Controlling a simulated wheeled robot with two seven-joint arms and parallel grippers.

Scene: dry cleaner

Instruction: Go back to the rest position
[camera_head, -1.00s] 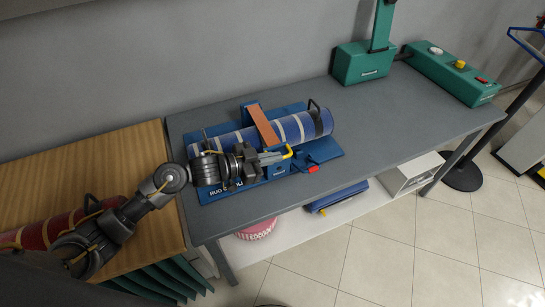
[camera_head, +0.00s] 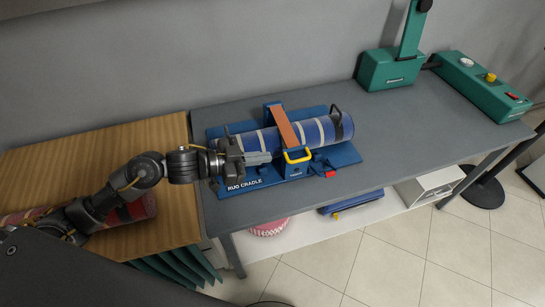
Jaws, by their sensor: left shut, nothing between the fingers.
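My left gripper (camera_head: 268,158) comes in from the left over the front left part of the blue rug cradle (camera_head: 343,156). It is shut and empty, its fingers pointing right, a little left of the yellow handle (camera_head: 297,155). A rolled blue rug (camera_head: 331,128) with pale stripes lies in the cradle. An orange-brown strap (camera_head: 286,127) crosses over the rug and meets the blue block that bears the yellow handle. The gripper and wrist hide part of the rug's left end. My right gripper is not in view.
The cradle rests on a grey table (camera_head: 385,125). A green stand (camera_head: 391,70) and a green control box (camera_head: 481,85) are at the back right. A wooden counter (camera_head: 100,165) on the left bears a rolled red rug (camera_head: 138,207). The table right of the cradle is clear.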

